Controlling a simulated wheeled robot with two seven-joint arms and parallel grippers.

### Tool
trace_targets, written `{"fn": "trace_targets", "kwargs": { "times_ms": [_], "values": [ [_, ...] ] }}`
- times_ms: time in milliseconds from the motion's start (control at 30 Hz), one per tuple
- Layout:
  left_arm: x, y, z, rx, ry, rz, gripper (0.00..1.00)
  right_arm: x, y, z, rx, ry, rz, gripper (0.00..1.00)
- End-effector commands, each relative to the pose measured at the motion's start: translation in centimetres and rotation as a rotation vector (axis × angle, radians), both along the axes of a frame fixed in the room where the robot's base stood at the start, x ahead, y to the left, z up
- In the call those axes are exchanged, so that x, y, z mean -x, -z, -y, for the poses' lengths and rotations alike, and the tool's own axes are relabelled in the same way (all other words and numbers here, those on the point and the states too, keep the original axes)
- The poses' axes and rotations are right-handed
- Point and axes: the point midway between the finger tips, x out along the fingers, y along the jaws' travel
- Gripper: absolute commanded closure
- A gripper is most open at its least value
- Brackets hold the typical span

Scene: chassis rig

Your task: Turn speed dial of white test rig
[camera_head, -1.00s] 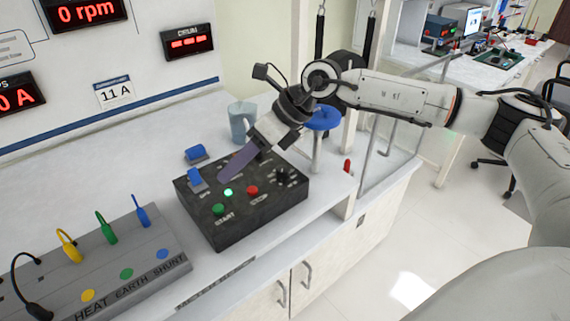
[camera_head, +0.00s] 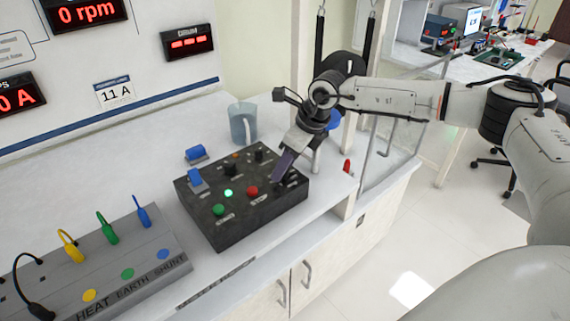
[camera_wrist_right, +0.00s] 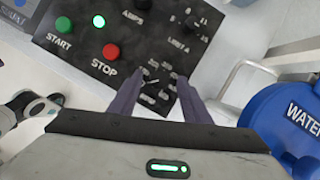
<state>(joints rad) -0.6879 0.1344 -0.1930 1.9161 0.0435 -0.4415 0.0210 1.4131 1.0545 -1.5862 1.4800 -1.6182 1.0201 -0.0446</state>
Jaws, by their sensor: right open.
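The black control box (camera_head: 238,225) stands on the white bench in front of the white rig panel (camera_head: 150,72), whose red display reads 0 rpm. The box carries a lit green lamp (camera_head: 228,192), a green START button (camera_head: 218,209), a red STOP button (camera_head: 252,190) and black dials. My right gripper (camera_head: 277,178) is over the right part of the box, fingers pointing down. In the wrist view its purple fingers (camera_wrist_right: 161,78) are open, on either side of a dial with small blurred labels. Whether they touch it I cannot tell.
A grey connector block (camera_head: 95,262) with coloured plugs lies at the left. A blue-grey mug (camera_head: 243,123) stands behind the box. A blue WATER item (camera_wrist_right: 285,118) is close right of the gripper in the wrist view.

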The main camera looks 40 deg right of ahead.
Motion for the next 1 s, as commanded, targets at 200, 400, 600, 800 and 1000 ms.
{"fn": "trace_targets", "kwargs": {
  "times_ms": [200, 400, 600, 800, 1000],
  "values": [
    [-0.01, 0.02, -0.04, -0.001, -0.001, 0.000, 1.00, -0.13, 0.45, -0.10, 0.000, -0.001, 0.000, 0.56],
    [-0.01, 0.03, -0.07, -0.001, -0.001, 0.000, 1.00, -0.12, 0.42, -0.10, 0.000, 0.000, 0.000, 0.70],
    [-0.02, 0.03, -0.08, -0.001, -0.001, 0.000, 1.00, -0.13, 0.39, -0.09, 0.000, 0.000, 0.000, 0.96],
    [-0.05, 0.06, -0.09, -0.002, -0.001, 0.000, 1.00, -0.11, 0.41, -0.09, 0.000, 0.017, 0.000, 0.96],
    [-0.12, 0.17, -0.09, -0.002, -0.001, 0.001, 1.00, -0.09, 0.41, -0.22, -0.001, 0.092, 0.001, 0.96]
  ]
}}
